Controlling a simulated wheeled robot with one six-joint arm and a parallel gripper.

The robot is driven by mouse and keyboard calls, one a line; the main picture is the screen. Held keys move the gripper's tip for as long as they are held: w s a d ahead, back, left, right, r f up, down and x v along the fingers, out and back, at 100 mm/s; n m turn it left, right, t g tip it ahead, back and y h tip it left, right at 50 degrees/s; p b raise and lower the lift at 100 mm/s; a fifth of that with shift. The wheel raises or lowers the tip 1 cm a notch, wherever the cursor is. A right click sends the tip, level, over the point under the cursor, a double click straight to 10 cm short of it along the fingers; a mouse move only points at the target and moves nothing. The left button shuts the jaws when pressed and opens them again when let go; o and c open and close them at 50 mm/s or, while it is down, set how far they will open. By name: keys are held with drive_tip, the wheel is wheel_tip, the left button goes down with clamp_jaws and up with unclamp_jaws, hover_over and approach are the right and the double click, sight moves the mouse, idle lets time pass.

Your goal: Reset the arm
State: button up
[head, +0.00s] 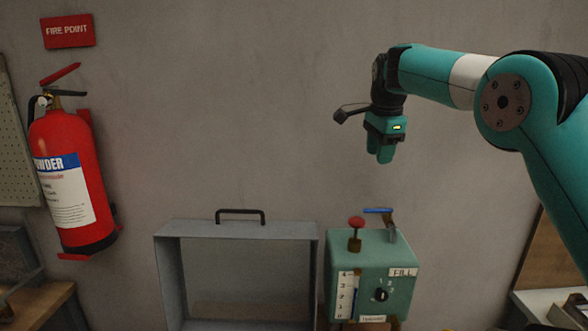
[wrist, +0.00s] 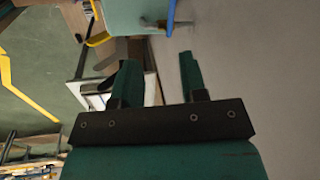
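My teal arm reaches in from the right in the head view. My gripper (head: 381,158) hangs from its end, pointing down, in the air above the green FILL box and touching nothing. In the wrist view my gripper (wrist: 160,76) has its two green fingers apart with nothing between them.
Below stands a green box (head: 345,262) with a red knob (head: 356,223), blue lever (head: 378,211) and dial (head: 381,295). Left of it is a grey open-fronted box (head: 236,230) with a black handle (head: 240,211). A fire extinguisher (head: 68,165) hangs at far left. The wall between is clear.

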drive_tip(key=s+a+f+n+y+b, duration=0.1)
drive_tip(key=s+f+n, duration=0.4)
drive_tip(key=s, duration=0.9)
drive_tip(key=s+a+f+n+g+y+b, duration=0.1)
drive_tip(key=s+a+f+n+y+b, duration=0.1)
drive_tip(key=s+n, duration=0.8)
drive_tip(key=s+a+f+n+g+y+b, duration=0.1)
drive_tip(key=s+a+f+n+b, duration=0.2)
drive_tip(key=s, duration=1.5)
wheel_tip(320, 180, down, 5)
drive_tip(key=a+n, duration=0.2)
drive_tip(key=n, duration=0.3)
drive_tip(key=shift+s+b, duration=0.35)
drive_tip(key=shift+b, duration=0.05)
